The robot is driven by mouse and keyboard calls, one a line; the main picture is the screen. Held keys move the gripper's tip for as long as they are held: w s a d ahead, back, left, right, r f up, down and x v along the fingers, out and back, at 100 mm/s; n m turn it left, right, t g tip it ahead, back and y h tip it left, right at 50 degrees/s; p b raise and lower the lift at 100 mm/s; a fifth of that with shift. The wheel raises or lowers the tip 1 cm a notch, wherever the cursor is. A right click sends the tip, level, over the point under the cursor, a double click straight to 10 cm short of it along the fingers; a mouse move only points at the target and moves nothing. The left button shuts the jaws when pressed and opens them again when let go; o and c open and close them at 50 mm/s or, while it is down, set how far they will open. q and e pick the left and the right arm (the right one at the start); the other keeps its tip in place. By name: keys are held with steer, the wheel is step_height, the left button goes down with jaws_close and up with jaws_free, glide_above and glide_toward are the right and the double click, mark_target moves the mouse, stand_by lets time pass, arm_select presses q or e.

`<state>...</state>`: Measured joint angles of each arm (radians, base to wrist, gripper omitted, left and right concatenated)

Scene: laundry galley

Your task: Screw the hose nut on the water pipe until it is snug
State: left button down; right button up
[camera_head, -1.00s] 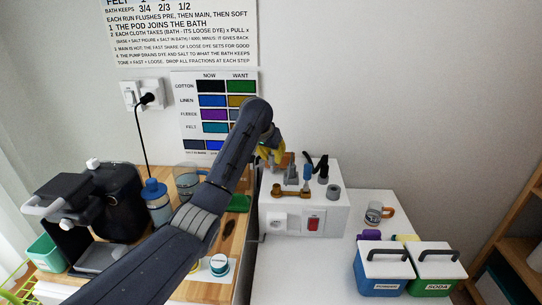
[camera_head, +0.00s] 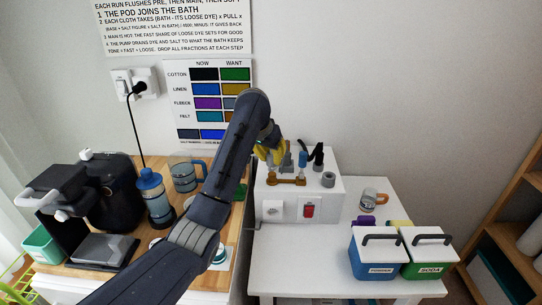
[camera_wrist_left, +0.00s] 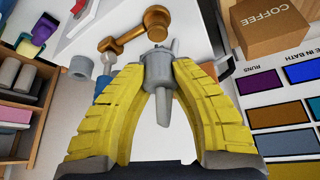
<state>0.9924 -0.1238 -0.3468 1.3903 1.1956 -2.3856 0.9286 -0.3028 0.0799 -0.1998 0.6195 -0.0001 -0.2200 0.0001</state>
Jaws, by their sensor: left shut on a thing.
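My left gripper (camera_head: 272,152) has yellow fingers and reaches over the back left of a white box. In the left wrist view its fingertips (camera_wrist_left: 160,72) are shut on a grey tapered piece (camera_wrist_left: 162,105). I cannot tell for certain whether this piece is the hose nut. A copper-brown pipe (camera_head: 287,182) lies along the top of the box; in the left wrist view it shows (camera_wrist_left: 128,36) with a round end just past the fingertips. Whether the held piece touches the pipe is hidden. My right gripper is not in view.
The white box (camera_head: 276,212) carries a red switch (camera_head: 309,210), a grey ring (camera_head: 328,179), a blue-topped part (camera_head: 303,158) and a black hooked part (camera_head: 318,156).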

mark_target(272, 163)
arm_select(q)
steer(key=shift+f, duration=0.2)
steer(key=shift+f, duration=1.4)
steer(key=shift+f, duration=0.85)
stand_by(0.8)
steer(key=c, duration=1.1)
jaws_free()
steer(key=shift+r, duration=0.1)
steer(key=shift+v, duration=5.8)
